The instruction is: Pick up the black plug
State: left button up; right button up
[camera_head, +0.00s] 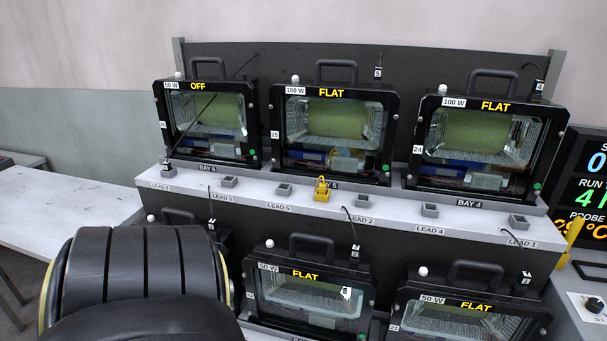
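Several small black plugs on thin black leads show. One stands in a grey holder at the left end of the shelf, a black plug (168,169) with its lead running up across the left floodlight. Others are a plug (378,71) tagged 5 above the middle floodlight, a plug (539,86) tagged 4 at the upper right, a plug (355,252) tagged 2 and a plug (526,277) tagged 1 by the lower row. I cannot tell which one the task means. Neither gripper is in view.
The grey shelf (390,206) carries several mostly empty holders and a yellow clip-like piece (322,190). Floodlight housings (333,135) stand in two rows. A display (590,190) is at right. A bare white table (70,215) is at left. My large black arm link covers the lower left.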

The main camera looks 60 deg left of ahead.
aim_at(212, 225)
jog(key=u, duration=2.1)
jog(key=k, duration=1.25)
jog(key=u, duration=1.2)
jog(key=i, duration=1.1)
jog(key=u, duration=0.5)
jog(key=i, duration=1.45)
jog(key=z, duration=0.85)
